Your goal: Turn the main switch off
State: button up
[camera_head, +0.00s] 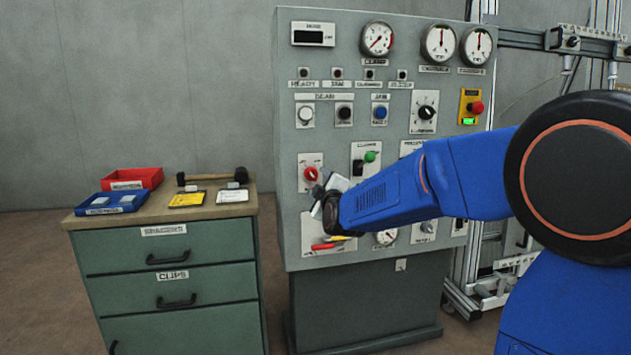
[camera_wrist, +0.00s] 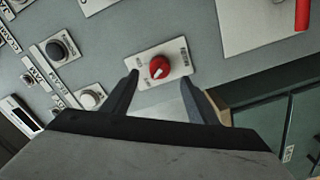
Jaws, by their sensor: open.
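The main switch appears to be the red rotary knob (camera_head: 311,173) on a white plate, at the lower left of the grey control panel. In the wrist view the red knob (camera_wrist: 159,68) has a white pointer line, and the lettering on its plate is too small to read. My gripper (camera_head: 322,190) is in front of the panel, just below and right of the knob. In the wrist view my gripper (camera_wrist: 162,80) is open, with one dark finger on each side of the knob's plate. The fingers do not appear to grip the knob; the exact gap to it cannot be told.
The grey panel (camera_head: 340,90) carries several gauges, buttons and a yellow box with a red button (camera_head: 476,107). A green drawer cabinet (camera_head: 170,265) stands at left with a red tray (camera_head: 132,178), a blue tray (camera_head: 112,203) and a hammer (camera_head: 212,176) on top.

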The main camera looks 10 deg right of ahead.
jog(key=s, duration=1)
jog(key=shift+s, duration=0.35)
